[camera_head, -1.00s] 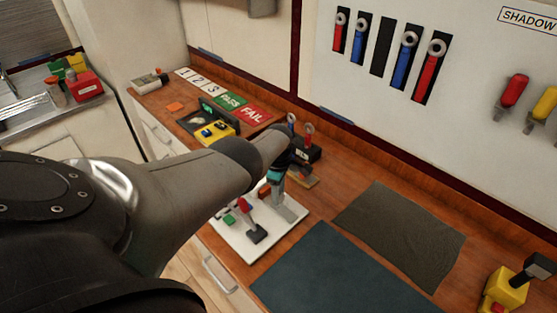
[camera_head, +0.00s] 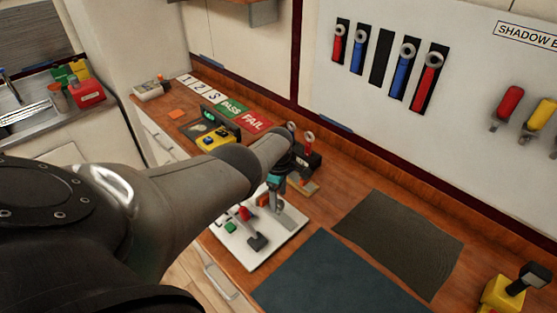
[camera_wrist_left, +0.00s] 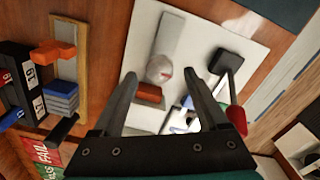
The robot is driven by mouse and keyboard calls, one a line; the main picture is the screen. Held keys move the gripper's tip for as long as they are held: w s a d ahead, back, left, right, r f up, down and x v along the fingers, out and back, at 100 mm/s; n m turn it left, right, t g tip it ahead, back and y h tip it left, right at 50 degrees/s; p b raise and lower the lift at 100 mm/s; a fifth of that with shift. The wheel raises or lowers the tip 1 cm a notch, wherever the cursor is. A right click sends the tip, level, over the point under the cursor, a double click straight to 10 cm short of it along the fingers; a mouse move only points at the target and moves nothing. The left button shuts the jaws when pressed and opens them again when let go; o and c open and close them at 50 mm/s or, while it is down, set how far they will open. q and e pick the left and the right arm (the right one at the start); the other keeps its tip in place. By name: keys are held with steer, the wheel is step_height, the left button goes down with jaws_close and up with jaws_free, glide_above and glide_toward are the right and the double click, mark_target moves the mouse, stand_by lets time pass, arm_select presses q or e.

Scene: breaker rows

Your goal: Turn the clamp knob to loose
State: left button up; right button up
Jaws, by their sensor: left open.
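A white board (camera_head: 288,236) lies on the wooden bench under my left gripper (camera_head: 275,190). In the left wrist view, the same board (camera_wrist_left: 243,42) carries a rounded grey knob (camera_wrist_left: 159,68), which looks like the clamp knob, at the end of a grey bar (camera_wrist_left: 170,35). My left gripper (camera_wrist_left: 159,76) is open, with its fingertips on either side of this knob in the picture. I cannot tell whether they touch it. An orange-brown block (camera_wrist_left: 150,94) sits just beside the knob. The knob's setting is not readable. My right gripper is out of view.
A red-tipped lever (camera_wrist_left: 237,119) on a dark base stands beside the knob on the board. A dark blue mat (camera_head: 335,275) and a grey mat (camera_head: 400,240) lie to the right. A wooden tray (camera_wrist_left: 82,65) with blue and orange pieces is nearby.

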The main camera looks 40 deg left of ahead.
mark_target(279, 203)
arm_select(q)
step_height(279, 203, up, 3)
steer(key=shift+r+p, duration=0.1)
steer(key=shift+p, duration=0.65)
steer(key=shift+r, duration=0.15)
steer(key=shift+r+b, duration=0.35)
steer(key=shift+r, duration=0.5)
step_height(279, 203, up, 8)
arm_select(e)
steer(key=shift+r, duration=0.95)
